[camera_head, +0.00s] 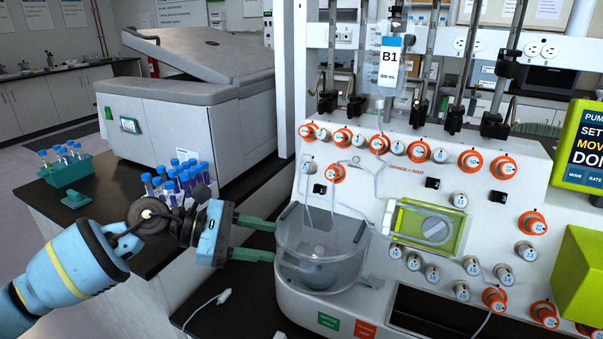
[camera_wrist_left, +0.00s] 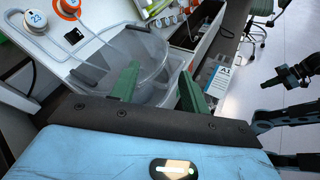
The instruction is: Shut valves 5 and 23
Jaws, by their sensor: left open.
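In the left wrist view, a white valve knob marked 23 (camera_wrist_left: 36,19) sits on the white panel at the upper left, beside an orange-ringed valve (camera_wrist_left: 68,7). In the head view, many valve knobs cover the machine's front, some with orange rings, such as this upper left valve (camera_head: 308,131). Their numbers are too small to read, so I cannot pick out valve 5. My left gripper (camera_head: 273,241) is open and empty, its green fingers at the left side of the clear bowl, below the upper valve row. It also shows in the left wrist view (camera_wrist_left: 158,78).
The clear bowl (camera_head: 290,262) is right at my left fingertips. A bag marked B1 (camera_head: 390,68) and metal poles stand above the panel. A green-framed pump (camera_head: 430,228) sits right of the bowl. Blue-capped tubes (camera_head: 180,178) stand behind my left wrist.

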